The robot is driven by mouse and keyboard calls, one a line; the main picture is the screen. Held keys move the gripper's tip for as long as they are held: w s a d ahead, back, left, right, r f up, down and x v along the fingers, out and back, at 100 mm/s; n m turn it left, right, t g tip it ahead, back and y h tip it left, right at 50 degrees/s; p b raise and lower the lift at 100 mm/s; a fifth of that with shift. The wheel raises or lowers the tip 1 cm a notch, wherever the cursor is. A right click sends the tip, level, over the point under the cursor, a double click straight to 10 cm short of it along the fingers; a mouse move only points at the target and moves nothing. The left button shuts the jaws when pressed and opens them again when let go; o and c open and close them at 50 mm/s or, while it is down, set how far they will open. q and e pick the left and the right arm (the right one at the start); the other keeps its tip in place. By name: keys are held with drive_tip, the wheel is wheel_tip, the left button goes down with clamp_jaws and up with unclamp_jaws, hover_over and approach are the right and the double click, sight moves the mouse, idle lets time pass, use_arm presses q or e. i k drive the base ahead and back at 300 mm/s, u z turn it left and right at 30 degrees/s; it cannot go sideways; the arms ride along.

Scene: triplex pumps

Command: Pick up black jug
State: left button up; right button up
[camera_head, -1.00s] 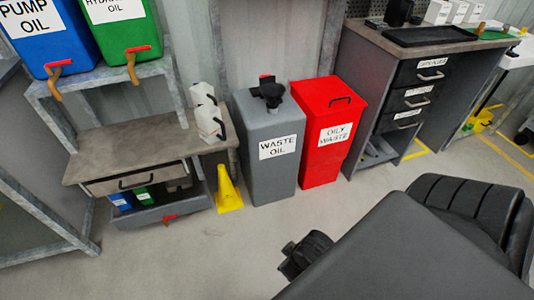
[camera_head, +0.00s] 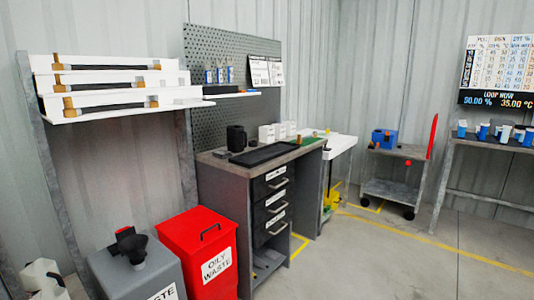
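A black jug-like container (camera_head: 236,138) stands upright on the grey workbench (camera_head: 225,165), at the left end of its top beside a black tray. It is small in the view, and I cannot make out a handle. Neither of my grippers shows in the head view, so I cannot see whether they hold anything.
A black tray (camera_head: 262,154) and several white boxes (camera_head: 278,131) share the bench top. The red oily waste bin (camera_head: 200,250) and grey waste oil container (camera_head: 135,270) stand left of the bench. A wheeled cart (camera_head: 392,185) is further right.

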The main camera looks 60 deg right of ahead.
sight(236, 142)
drive_tip(key=z, duration=1.65)
